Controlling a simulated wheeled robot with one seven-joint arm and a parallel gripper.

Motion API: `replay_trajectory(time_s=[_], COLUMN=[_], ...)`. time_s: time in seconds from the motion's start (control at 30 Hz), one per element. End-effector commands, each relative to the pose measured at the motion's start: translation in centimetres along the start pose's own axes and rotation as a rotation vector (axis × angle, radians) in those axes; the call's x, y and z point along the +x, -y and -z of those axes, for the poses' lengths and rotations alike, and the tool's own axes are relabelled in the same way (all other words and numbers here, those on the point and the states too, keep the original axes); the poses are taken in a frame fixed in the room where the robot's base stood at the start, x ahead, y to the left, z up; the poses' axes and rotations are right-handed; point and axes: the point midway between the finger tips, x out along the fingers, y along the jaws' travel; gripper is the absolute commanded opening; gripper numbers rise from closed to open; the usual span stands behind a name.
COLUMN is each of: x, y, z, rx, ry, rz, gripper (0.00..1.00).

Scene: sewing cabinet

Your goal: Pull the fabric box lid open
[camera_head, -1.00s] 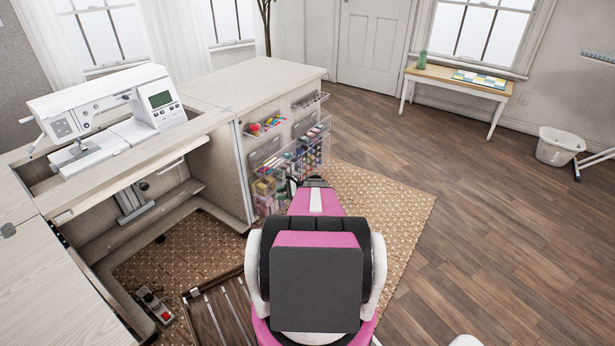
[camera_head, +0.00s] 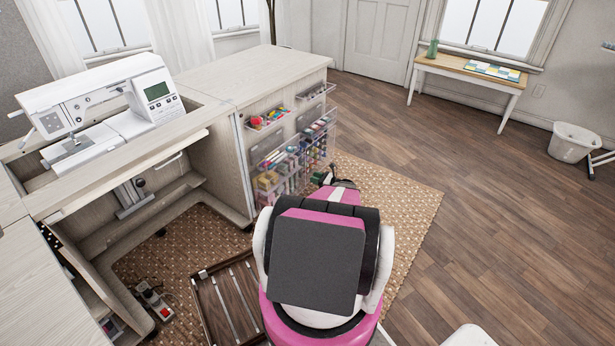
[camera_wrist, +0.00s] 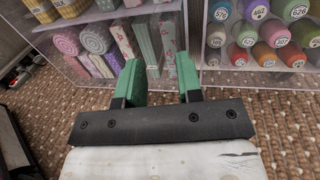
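The fabric box is a clear bin (camera_wrist: 110,50) in the wrist view, holding rolled and folded patterned fabrics. Its clear front faces my gripper. In the head view the fabric bin (camera_head: 268,182) is low on the cabinet's side and partly hidden by my arm. I cannot make out its lid clearly. My gripper (camera_wrist: 160,78) has two green fingers, apart with nothing between them. The fingertips appear in front of the bin near folded fabric; whether they touch it I cannot tell.
A clear bin of numbered thread spools (camera_wrist: 262,35) stands right of the fabric bin. The sewing cabinet (camera_head: 270,72) carries a sewing machine (camera_head: 100,110). A slatted wooden piece (camera_head: 228,300) lies on the woven rug (camera_head: 405,200). The wooden floor at right is largely clear.

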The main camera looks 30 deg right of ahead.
Motion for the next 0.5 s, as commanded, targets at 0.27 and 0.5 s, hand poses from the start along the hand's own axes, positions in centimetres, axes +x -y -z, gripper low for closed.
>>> replay_trajectory(time_s=[0.27,0.5], x=[4.0,4.9], y=[0.0,0.0], z=[0.0,0.0], rx=[-0.001,-0.001], ry=[0.0,-0.001], rz=[-0.002,0.0], gripper=[0.33,0.33])
